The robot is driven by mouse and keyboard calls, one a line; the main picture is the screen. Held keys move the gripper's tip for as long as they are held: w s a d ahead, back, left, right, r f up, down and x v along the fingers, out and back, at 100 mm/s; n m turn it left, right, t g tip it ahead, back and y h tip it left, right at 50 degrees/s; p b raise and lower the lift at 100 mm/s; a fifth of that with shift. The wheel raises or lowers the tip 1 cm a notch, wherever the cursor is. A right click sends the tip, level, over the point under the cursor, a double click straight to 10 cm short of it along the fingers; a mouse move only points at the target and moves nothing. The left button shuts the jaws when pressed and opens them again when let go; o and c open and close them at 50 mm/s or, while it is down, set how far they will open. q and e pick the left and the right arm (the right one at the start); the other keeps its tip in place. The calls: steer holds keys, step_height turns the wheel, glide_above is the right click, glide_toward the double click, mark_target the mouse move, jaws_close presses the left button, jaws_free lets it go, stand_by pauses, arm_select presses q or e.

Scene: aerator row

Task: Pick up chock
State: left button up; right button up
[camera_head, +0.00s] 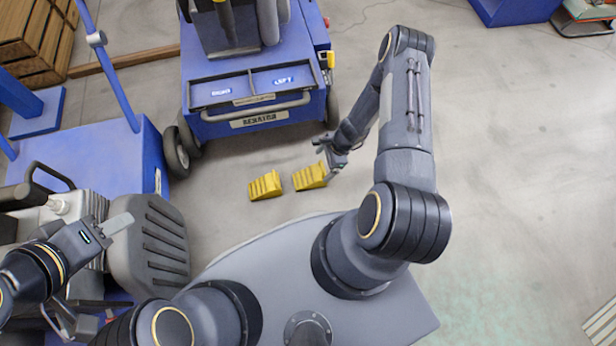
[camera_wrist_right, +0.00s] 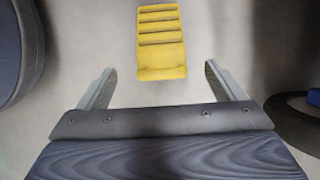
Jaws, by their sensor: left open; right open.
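Two yellow ribbed chocks lie on the floor in front of the blue cart in the head view, a left one (camera_head: 265,186) and a right one (camera_head: 309,177). My right gripper (camera_head: 328,164) is beside the right chock's right end. In the right wrist view one yellow chock (camera_wrist_right: 161,42) lies ahead, between the lines of the two open fingers (camera_wrist_right: 165,85). The fingers look empty, and the chock's near end is around the height of their tips in the picture. My left gripper (camera_head: 92,232) is open, far left over grey machinery, away from the chocks.
The blue cart (camera_head: 255,95) with black wheels (camera_head: 183,147) stands just behind the chocks. A blue machine with a grey ribbed part (camera_head: 150,245) stands at left. Wooden crates (camera_head: 35,40) are at the far left.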

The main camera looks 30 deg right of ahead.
mark_target(315, 173)
steer(key=b+x, duration=0.3)
steer(key=x, duration=0.3)
steer(key=shift+w+a+f, duration=0.15)
steer(key=shift+a+f, duration=0.05)
steer(key=shift+a, duration=0.05)
steer(key=shift+r, duration=0.1)
steer(key=c, duration=1.5)
